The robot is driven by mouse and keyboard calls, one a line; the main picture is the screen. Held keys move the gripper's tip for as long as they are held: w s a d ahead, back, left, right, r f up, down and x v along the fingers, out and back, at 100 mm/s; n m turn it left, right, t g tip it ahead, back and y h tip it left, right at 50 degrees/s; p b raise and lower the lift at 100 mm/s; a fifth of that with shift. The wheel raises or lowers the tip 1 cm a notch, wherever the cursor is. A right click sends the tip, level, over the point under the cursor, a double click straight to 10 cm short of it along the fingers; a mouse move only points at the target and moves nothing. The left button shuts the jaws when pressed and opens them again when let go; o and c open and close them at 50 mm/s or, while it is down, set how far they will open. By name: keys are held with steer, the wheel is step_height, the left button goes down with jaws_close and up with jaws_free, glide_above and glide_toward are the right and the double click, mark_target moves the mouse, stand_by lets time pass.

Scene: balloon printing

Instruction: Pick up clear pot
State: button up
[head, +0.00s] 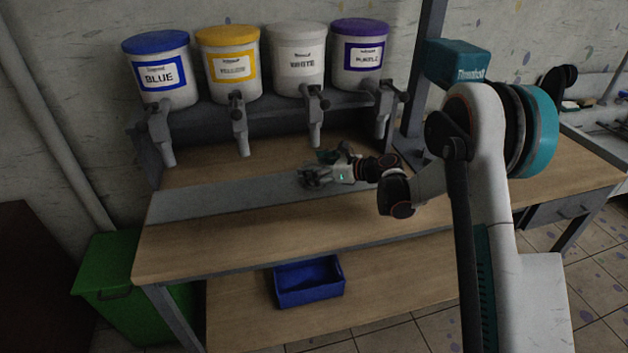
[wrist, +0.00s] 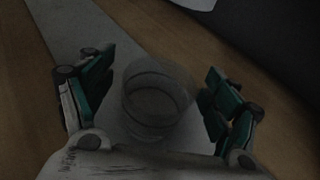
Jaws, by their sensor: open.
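The clear pot (wrist: 157,100) is a see-through round vessel on the grey strip, seen in the wrist view between the two fingers. My gripper (wrist: 152,98) is open, with one dark green finger on each side of the pot and a visible gap on both sides. In the head view my gripper (head: 308,177) hovers low over the grey strip on the table, in front of the paint dispensers. I cannot make out the pot in the head view, where it is too small or hidden by the gripper.
Blue (head: 162,75), yellow (head: 232,67), white (head: 298,62) and purple (head: 360,58) paint dispensers with hanging taps stand behind my gripper. The wooden table (head: 200,252) has a grey strip (head: 220,197). A blue bin (head: 309,283) sits on the lower shelf; a green bin (head: 125,300) stands at the left.

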steer(key=c, duration=1.3)
